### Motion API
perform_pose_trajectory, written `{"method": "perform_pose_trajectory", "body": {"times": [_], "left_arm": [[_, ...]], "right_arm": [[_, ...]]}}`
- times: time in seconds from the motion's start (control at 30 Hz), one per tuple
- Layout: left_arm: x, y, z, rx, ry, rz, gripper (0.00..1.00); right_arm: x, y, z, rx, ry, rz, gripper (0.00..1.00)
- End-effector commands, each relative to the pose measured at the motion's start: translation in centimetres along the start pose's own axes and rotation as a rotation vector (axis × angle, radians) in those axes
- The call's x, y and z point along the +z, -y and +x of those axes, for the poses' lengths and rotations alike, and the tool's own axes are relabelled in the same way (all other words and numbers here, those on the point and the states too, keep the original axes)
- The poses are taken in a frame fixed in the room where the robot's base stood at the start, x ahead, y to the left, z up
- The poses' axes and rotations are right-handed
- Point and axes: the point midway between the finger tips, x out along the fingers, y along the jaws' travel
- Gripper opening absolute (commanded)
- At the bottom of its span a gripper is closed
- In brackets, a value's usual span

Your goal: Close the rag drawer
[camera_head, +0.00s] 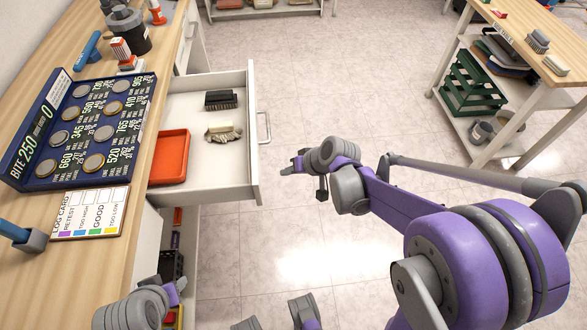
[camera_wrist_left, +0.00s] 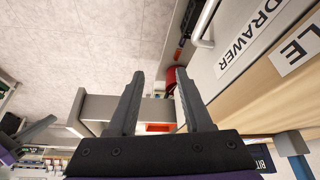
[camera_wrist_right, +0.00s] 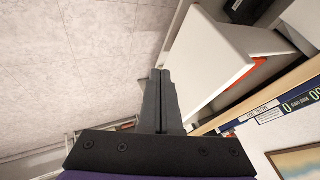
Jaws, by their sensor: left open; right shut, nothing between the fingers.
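The rag drawer (camera_head: 253,160) is pulled out from the wooden counter, its pale front and metal handle (camera_head: 265,127) facing right. Inside lie a dark brush (camera_head: 221,99), a pale bristled brush or rag (camera_head: 223,132) and an orange tray (camera_head: 170,156). My right gripper (camera_head: 288,169) is shut and empty, just right of the drawer front and below the handle in the head view. The right wrist view shows its fingers (camera_wrist_right: 160,72) together beside the pale drawer (camera_wrist_right: 208,58). My left gripper (camera_head: 182,286) is open and empty, low beside the counter; its spread fingers (camera_wrist_left: 159,80) show in the left wrist view.
The counter carries a blue token board (camera_head: 80,130), a log card (camera_head: 90,212) and a dark canister (camera_head: 128,30). A shelf cart with a green crate (camera_head: 472,86) stands at the far right. The tiled floor (camera_head: 340,95) between is clear.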

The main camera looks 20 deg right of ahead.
Motion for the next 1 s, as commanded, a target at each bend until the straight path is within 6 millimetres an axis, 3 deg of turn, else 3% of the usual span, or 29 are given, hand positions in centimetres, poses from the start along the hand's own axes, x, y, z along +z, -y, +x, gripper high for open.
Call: {"method": "perform_pose_trajectory", "body": {"times": [0.17, 0.3, 0.43, 1.0], "left_arm": [[0.4, 0.0, 0.8, 0.0, 0.003, 0.0, 0.5], [0.3, 0.0, 0.5, 0.0, 0.002, 0.0, 0.5], [0.3, 0.0, 0.5, 0.0, 0.002, 0.0, 0.5], [0.3, 0.0, 0.5, 0.0, 0.002, 0.0, 0.5]], "right_arm": [[0.1, 0.0, 3.9, -0.001, 0.001, -0.001, 0.0], [0.1, 2.3, 4.5, -0.002, 0.001, -0.003, 0.0], [0.0, 3.2, 5.0, -0.001, 0.001, -0.001, 0.0], [0.0, 3.9, 5.4, 0.0, 0.0, -0.001, 0.0]]}}
